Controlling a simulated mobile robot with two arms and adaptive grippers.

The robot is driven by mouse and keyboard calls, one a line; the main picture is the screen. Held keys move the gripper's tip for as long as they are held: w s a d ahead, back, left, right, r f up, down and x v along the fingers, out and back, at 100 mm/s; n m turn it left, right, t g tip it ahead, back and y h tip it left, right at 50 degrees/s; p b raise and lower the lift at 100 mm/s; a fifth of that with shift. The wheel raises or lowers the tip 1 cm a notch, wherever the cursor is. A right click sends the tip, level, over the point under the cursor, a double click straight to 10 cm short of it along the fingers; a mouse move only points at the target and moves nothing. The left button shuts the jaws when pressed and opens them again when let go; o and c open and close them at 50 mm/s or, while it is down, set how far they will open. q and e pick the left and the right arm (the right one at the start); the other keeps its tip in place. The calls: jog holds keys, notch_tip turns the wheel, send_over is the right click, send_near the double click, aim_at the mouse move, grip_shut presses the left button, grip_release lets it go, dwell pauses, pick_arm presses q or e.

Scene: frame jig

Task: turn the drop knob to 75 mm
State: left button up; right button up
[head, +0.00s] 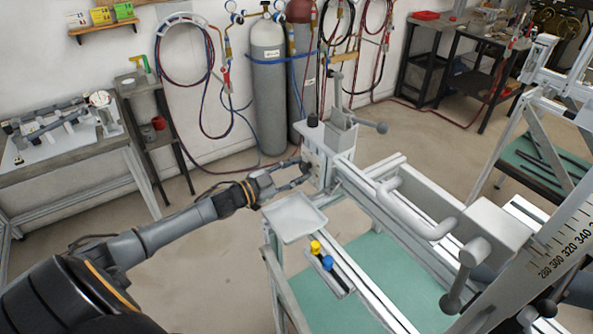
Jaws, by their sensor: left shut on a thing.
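My left arm reaches in from the lower left, and its gripper (303,171) is at the left side of the pale grey head block (342,138) of the jig. The fingers are shut on a small part at the block's side, which I take to be the drop knob; the fingers hide most of it. A knob reading cannot be made out. My right gripper is not in view.
Jig rails run to the lower right, with a bent handle (420,218) and a ruler (566,246). Gas cylinders (268,85) stand by the wall.

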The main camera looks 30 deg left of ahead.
pick_arm(q)
jog(key=m+b, duration=0.1)
jog(key=m, duration=0.1)
jog(key=m+b, duration=0.1)
jog(key=m, duration=0.2)
jog(key=shift+f+m, duration=0.2)
jog(key=shift+m, duration=0.1)
jog(key=m+b, duration=0.3)
jog(key=m, duration=0.2)
jog(key=shift+d+m, duration=0.1)
jog(key=shift+m, duration=0.3)
dwell(0.3)
jog(key=o, duration=1.1)
jog(key=v, duration=1.2)
jog(key=shift+s, duration=0.1)
